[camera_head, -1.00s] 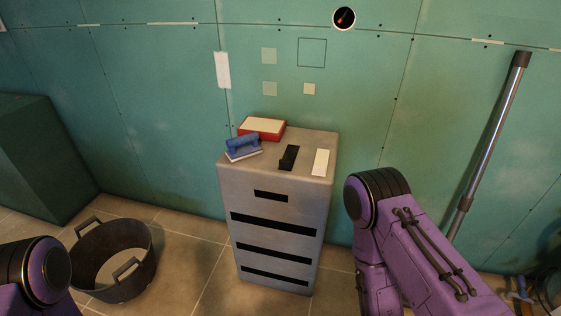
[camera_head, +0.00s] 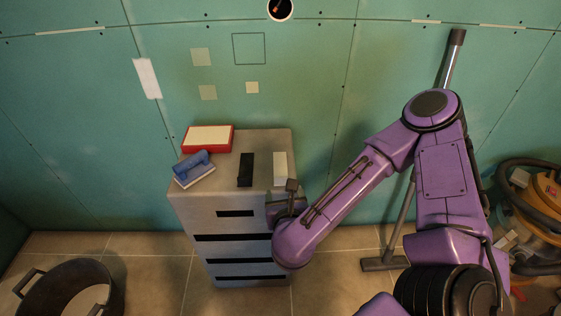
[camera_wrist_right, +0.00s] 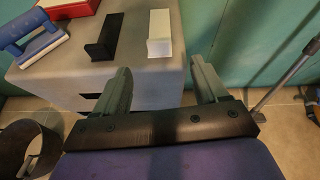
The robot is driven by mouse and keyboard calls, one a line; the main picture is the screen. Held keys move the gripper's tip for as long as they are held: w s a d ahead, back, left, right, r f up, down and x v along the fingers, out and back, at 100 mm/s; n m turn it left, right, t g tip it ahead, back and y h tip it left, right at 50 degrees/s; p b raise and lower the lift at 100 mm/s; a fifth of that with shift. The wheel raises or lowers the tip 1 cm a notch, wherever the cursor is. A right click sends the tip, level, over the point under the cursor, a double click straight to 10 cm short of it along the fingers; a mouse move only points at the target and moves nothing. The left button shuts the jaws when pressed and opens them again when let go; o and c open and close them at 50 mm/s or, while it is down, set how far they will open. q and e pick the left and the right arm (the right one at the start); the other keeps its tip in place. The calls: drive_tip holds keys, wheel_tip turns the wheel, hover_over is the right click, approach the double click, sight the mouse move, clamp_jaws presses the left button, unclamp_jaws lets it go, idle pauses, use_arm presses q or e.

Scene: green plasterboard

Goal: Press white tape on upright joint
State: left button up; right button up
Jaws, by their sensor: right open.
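Another white strip (camera_head: 147,78) is on the green wall over an upright joint (camera_head: 160,113). My right gripper (camera_head: 288,196) is at the cabinet's front right edge, just in front of the strip. In the right wrist view its two fingers (camera_wrist_right: 161,72) are apart with nothing between them, and the strip lies beyond the gap. My left gripper is out of view.
A black strip (camera_head: 246,169), a blue-handled float (camera_head: 194,168) and a red-rimmed box (camera_head: 207,139) share the cabinet top. A black bucket (camera_head: 69,290) stands on the floor at left. A pole (camera_head: 449,62) and vacuum (camera_head: 535,205) are at right.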

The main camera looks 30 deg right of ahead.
sight(282, 179)
drive_tip(key=shift+m+h, duration=0.3)
drive_tip(key=shift+m, duration=0.5)
drive_tip(key=x, duration=0.7)
drive_tip(key=p+x, duration=0.1)
drive_tip(key=x, duration=0.3)
drive_tip(key=shift+w+a, duration=0.15)
drive_tip(key=shift+a, duration=0.15)
drive_tip(key=c, duration=1.2)
